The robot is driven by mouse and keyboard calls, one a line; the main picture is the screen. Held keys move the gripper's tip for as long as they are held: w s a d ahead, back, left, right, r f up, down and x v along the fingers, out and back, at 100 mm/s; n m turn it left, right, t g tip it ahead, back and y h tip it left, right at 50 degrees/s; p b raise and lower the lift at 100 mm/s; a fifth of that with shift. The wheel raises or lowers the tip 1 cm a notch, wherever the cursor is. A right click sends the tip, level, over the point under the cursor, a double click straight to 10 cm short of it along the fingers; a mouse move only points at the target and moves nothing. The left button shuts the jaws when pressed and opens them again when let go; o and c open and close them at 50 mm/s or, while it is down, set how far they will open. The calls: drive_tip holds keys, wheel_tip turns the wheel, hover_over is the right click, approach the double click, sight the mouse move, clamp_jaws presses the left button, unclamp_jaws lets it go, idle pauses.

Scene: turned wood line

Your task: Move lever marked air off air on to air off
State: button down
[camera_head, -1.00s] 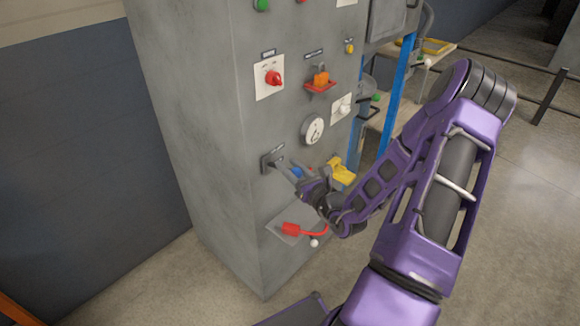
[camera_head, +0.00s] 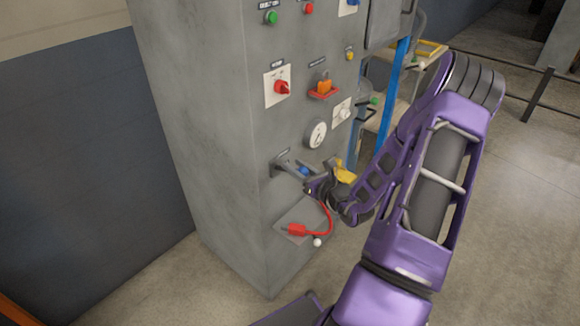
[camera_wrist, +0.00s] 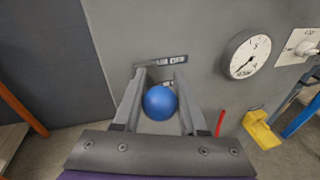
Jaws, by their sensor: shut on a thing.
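The lever ends in a blue ball knob (camera_head: 304,171), on the front of the tall grey cabinet, low and left of the dial gauge. In the wrist view the blue knob (camera_wrist: 160,102) sits between the two grey fingers of my gripper (camera_wrist: 161,76). My gripper (camera_head: 291,167) is shut on the lever's knob in front of the panel. A small dark label plate (camera_wrist: 160,61) shows behind the fingertips; its writing is too small to read. The lever's shaft and pivot are mostly hidden by the knob and fingers.
A dial gauge (camera_head: 316,133) is above the lever, with a red rotary switch (camera_head: 282,88) and an orange switch (camera_head: 324,87) higher. A yellow handle (camera_head: 344,173) is close to the right of my gripper. Open floor lies in front.

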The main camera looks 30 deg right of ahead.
drive_tip(key=shift+w+a+r+g+p, duration=0.15)
drive_tip(key=shift+r+g+p, duration=0.2)
drive_tip(key=shift+p, duration=0.1)
drive_tip(key=shift+w+a+r+g+p, duration=0.1)
drive_tip(key=shift+a+r+g+p, duration=0.05)
drive_tip(key=shift+r+g+p, duration=0.2)
drive_tip(key=shift+w+r, duration=0.1)
drive_tip(key=shift+w, duration=0.1)
drive_tip(key=shift+d, duration=0.1)
drive_tip(key=shift+c, duration=2.3)
unclamp_jaws()
drive_tip(key=v, duration=1.7)
drive_tip(key=shift+s+p, duration=0.25)
drive_tip(key=shift+p, duration=0.15)
